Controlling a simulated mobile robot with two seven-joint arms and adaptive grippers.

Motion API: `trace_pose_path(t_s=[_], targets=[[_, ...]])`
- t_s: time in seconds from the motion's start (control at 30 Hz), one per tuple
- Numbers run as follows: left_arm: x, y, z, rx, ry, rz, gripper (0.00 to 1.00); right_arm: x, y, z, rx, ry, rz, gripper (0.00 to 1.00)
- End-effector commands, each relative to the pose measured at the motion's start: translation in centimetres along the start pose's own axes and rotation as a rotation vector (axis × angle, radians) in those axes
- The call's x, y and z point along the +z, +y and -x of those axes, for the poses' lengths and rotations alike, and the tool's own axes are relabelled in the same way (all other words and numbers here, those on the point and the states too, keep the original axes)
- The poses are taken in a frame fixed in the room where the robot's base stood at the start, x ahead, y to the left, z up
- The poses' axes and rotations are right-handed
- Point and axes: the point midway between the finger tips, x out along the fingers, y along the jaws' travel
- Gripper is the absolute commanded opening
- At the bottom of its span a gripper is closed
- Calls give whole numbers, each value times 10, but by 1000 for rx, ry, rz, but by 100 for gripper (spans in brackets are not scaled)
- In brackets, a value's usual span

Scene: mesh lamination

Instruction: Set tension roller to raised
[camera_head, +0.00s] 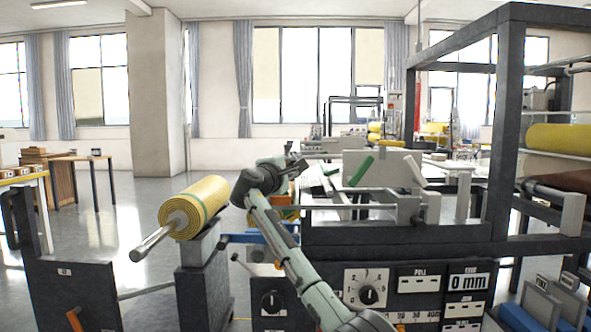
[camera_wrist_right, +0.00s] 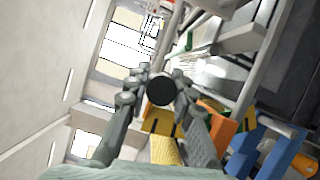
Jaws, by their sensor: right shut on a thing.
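My right gripper (camera_head: 296,163) is at the left end of the machine frame in the head view, at the end of the arm that rises from the bottom. In the right wrist view its fingers (camera_wrist_right: 158,80) are closed around a dark round-ended part (camera_wrist_right: 161,91). I cannot tell for certain whether this is the tension roller or its handle. A grey horizontal bar (camera_head: 345,207) runs right from beside my wrist to a bracket (camera_head: 411,207) on the machine. My wrist hides the left end of this area. My left gripper is not in view.
A yellow mesh roll (camera_head: 194,207) on a shaft stands left of my arm. A control panel with a dial (camera_head: 366,289) and a "0 mm" display (camera_head: 467,282) is at the lower right. A dark upright post (camera_head: 507,120) stands at right. Open floor lies at left.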

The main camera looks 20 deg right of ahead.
Motion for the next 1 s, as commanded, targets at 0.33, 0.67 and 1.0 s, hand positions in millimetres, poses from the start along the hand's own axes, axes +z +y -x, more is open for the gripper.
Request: trace_pose_path(t_s=[0.33, 0.67, 1.0], targets=[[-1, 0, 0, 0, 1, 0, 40, 0, 2, 0, 4, 0, 1, 44], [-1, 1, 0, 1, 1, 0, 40, -2, -1, 16, 1, 2, 0, 44], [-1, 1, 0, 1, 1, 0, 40, -2, 0, 87, 3, 3, 1, 44]])
